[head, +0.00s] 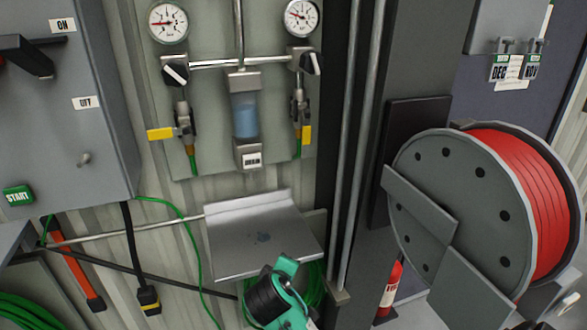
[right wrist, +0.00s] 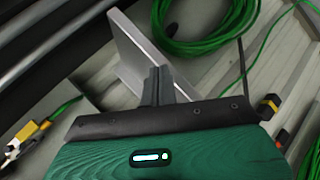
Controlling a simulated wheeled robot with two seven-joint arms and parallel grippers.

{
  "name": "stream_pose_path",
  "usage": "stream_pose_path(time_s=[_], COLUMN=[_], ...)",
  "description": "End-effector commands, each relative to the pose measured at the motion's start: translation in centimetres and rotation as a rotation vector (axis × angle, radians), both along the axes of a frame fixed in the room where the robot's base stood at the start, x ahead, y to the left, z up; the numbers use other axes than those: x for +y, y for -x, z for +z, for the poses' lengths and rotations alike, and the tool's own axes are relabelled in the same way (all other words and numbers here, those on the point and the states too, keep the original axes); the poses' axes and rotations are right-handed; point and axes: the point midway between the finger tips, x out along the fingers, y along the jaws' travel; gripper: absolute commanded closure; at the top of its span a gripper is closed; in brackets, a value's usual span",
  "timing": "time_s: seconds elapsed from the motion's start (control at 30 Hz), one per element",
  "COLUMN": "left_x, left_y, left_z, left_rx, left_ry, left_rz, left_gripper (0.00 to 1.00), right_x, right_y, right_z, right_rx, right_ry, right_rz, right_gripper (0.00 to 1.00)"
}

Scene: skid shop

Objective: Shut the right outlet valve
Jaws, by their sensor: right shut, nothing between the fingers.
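The right outlet valve (head: 301,112) is at the lower right of the wall panel, above a green hose. Its yellow lever (head: 306,136) hangs down, roughly in line with the pipe. The left outlet valve (head: 183,122) has its yellow lever (head: 160,133) pointing sideways to the left. In the right wrist view a yellow valve lever (right wrist: 28,131) shows at the left edge; I cannot tell which valve it is. My right gripper (head: 265,298) is low in the head view, below the panel and in front of the shelf. Its fingers (right wrist: 157,78) are shut and empty, apart from the valves. My left gripper is out of view.
A grey metal shelf (head: 258,236) juts out below the panel, between my right gripper and the valves; it also shows in the right wrist view (right wrist: 125,45). Vertical pipes (head: 357,140) and a red hose reel (head: 455,200) stand to the right. A control cabinet (head: 105,140) is at left.

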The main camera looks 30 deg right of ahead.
Motion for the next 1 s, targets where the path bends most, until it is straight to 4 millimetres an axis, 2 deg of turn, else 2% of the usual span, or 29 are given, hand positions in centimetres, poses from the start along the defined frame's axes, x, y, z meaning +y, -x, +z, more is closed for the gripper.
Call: stream_pose_path(time_s=[0.03, 0.23, 0.37, 0.47, 0.6, 0.7, 0.83, 1.0], left_x=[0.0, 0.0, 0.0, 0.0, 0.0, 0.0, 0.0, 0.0], left_y=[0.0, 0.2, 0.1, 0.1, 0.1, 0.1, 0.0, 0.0], left_z=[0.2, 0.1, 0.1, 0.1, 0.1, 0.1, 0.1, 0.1], left_rx=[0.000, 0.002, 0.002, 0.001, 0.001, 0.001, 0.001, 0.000], left_ry=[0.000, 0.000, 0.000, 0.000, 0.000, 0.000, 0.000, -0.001], left_rz=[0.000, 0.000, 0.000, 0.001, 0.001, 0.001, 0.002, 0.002], left_gripper=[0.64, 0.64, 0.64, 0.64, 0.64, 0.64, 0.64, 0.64], right_x=[-0.2, -0.6, -0.9, -1.0, -0.9, -0.8, -0.6, -0.6], right_y=[-0.7, -3.9, -6.1, -8.0, -10.2, -11.1, -11.6, -11.7], right_z=[1.8, 5.7, 9.4, 13.0, 19.3, 23.0, 25.9, 26.9], right_rx=[-0.019, -0.049, -0.073, -0.092, -0.113, -0.120, -0.121, -0.119], right_ry=[0.028, 0.159, 0.264, 0.363, 0.518, 0.607, 0.675, 0.702], right_rz=[-0.007, -0.017, -0.033, -0.053, -0.100, -0.133, -0.161, -0.174], right_gripper=[1.00, 1.00, 1.00, 1.00, 1.00, 1.00, 1.00, 1.00])
